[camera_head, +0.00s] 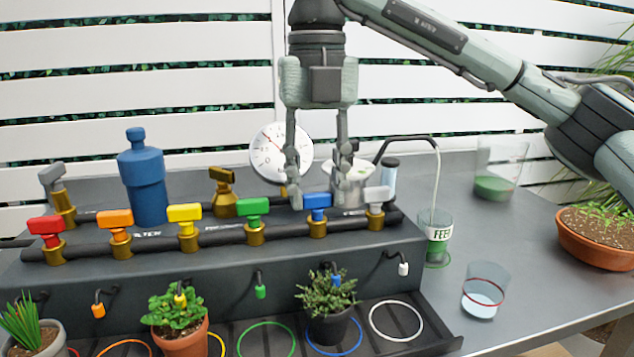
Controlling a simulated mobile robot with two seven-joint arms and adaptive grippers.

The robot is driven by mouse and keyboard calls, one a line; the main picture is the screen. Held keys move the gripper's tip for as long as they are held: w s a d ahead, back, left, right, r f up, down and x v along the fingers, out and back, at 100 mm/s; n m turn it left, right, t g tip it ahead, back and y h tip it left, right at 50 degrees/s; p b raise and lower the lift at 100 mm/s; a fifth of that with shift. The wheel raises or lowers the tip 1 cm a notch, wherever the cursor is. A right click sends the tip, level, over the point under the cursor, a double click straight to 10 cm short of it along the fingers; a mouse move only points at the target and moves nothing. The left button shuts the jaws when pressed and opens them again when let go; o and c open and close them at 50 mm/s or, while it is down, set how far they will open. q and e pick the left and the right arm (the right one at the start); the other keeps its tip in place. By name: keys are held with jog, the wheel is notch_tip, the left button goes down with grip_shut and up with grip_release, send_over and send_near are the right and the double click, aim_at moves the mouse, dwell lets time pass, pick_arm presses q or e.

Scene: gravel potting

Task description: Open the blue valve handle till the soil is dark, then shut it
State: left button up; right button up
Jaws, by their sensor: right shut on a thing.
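My right gripper (320,198) points down at the manifold, its two fingers on either side of the blue valve handle (318,203) and shut on it. The handle sits on a brass valve on the front pipe. Below it, a blue-tipped nozzle (336,281) hangs over a leafy plant in a dark pot (331,328). The pot stands within a blue ring (357,342) on the tray. The leaves hide most of the soil, so its shade cannot be told. No water stream is discernible. My left gripper is out of view.
A round gauge (270,155) and metal pot (347,180) stand behind. At the right are a FEED cup (436,222), a glass of water (484,300) and a terracotta pot (597,250).

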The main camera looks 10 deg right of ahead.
aim_at(317, 193)
jog(key=o, duration=1.2)
jog(key=shift+c, duration=0.2)
notch_tip(317, 193, up, 12)
